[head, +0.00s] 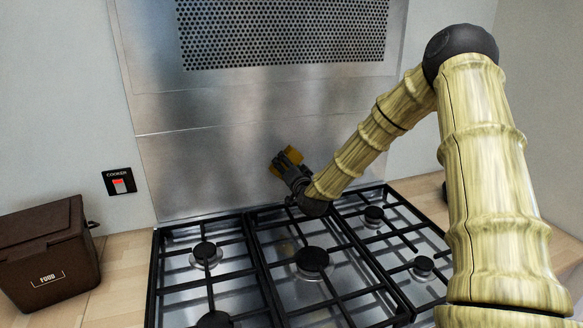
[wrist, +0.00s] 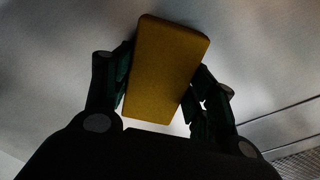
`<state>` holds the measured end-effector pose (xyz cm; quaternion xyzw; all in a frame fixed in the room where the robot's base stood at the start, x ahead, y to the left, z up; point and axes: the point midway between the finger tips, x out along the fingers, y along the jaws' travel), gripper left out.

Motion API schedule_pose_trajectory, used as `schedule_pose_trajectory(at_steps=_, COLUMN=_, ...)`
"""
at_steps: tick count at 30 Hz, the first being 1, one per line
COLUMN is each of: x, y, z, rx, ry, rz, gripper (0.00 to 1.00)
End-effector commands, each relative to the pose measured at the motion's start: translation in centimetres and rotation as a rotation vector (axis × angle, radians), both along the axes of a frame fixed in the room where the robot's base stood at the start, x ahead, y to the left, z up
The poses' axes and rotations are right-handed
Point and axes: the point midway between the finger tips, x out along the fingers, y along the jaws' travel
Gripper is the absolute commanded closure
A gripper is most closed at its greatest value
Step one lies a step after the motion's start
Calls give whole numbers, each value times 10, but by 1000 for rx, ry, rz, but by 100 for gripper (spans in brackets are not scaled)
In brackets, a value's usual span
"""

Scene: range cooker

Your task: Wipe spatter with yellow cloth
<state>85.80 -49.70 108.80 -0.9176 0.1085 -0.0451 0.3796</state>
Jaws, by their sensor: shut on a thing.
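The yellow cloth (wrist: 165,70) is a thick, flat-sided block in the wrist view, held between both fingers of my gripper (wrist: 162,85). In the head view my gripper (head: 287,165) is at the metal backsplash (head: 200,175), above the back of the hob, with part of the yellow cloth (head: 277,161) showing at its tip. The cloth is at or very close to the backsplash; I cannot tell whether it touches. No clear spatter mark shows on the backsplash; faint brownish spots (head: 287,247) seem to lie on the hob near the middle burner.
The gas hob with black grates (head: 250,250) and several burners lies below my gripper. A brown food box (head: 48,258) stands on the wooden counter at left. A cooker switch (head: 120,182) is on the left wall. A perforated panel (head: 285,35) is above the backsplash.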

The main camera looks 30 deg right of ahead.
Motion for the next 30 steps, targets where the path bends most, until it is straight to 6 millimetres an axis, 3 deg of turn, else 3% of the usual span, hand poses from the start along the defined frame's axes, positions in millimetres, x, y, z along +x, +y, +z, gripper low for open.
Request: schedule_pose_trajectory(at_steps=30, x=12, y=53, z=1, rx=0, ry=-2, rz=2, gripper=62)
